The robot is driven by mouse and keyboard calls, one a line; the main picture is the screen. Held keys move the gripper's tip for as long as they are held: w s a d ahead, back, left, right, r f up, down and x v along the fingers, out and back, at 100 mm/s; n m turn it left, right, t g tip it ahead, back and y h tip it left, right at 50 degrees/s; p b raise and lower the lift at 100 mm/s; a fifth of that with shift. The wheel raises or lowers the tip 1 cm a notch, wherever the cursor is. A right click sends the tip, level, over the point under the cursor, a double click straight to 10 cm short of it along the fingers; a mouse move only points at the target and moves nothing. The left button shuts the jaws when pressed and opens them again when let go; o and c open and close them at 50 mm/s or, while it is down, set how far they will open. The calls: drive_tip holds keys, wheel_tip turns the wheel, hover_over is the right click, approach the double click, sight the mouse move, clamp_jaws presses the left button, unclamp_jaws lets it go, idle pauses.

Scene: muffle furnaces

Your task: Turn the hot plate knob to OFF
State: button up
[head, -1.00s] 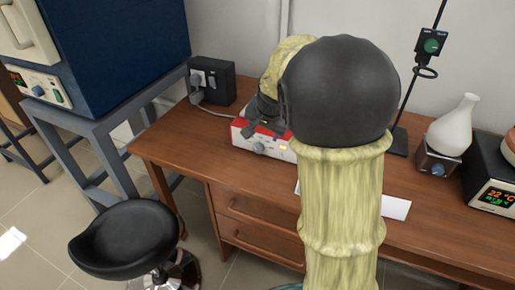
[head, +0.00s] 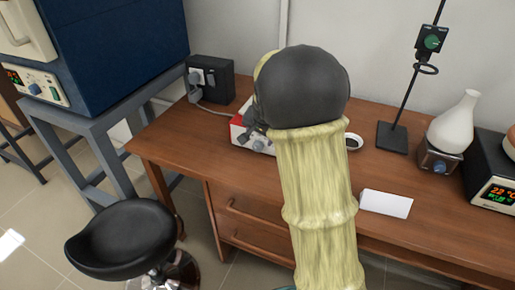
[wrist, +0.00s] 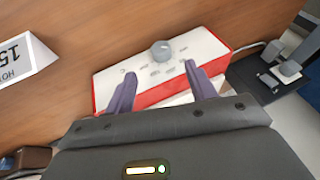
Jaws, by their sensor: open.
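The hot plate (head: 237,129) is a white and red box on the wooden desk, mostly hidden behind my arm in the head view. In the wrist view its white panel (wrist: 205,47) with red edges shows, carrying a round grey knob (wrist: 162,50). The knob (head: 258,145) also shows small in the head view. My gripper (wrist: 160,68) is open and empty, its two purple-grey fingers apart over the panel. The knob appears between and just beyond the fingertips; I see no contact. The knob's marks are too blurred to read.
A folded white card (head: 386,203) stands on the desk (head: 400,240) at right. A black socket box (head: 212,78) stands behind; a stool (head: 125,238) is front left.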

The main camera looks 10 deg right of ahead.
sight(257, 146)
drive_tip(key=b+x, duration=0.1)
drive_tip(key=x, duration=0.8)
drive_tip(key=shift+w+f, duration=0.1)
drive_tip(key=shift+f, duration=0.15)
drive_tip(key=shift+c, duration=0.3)
drive_tip(key=c, duration=0.9)
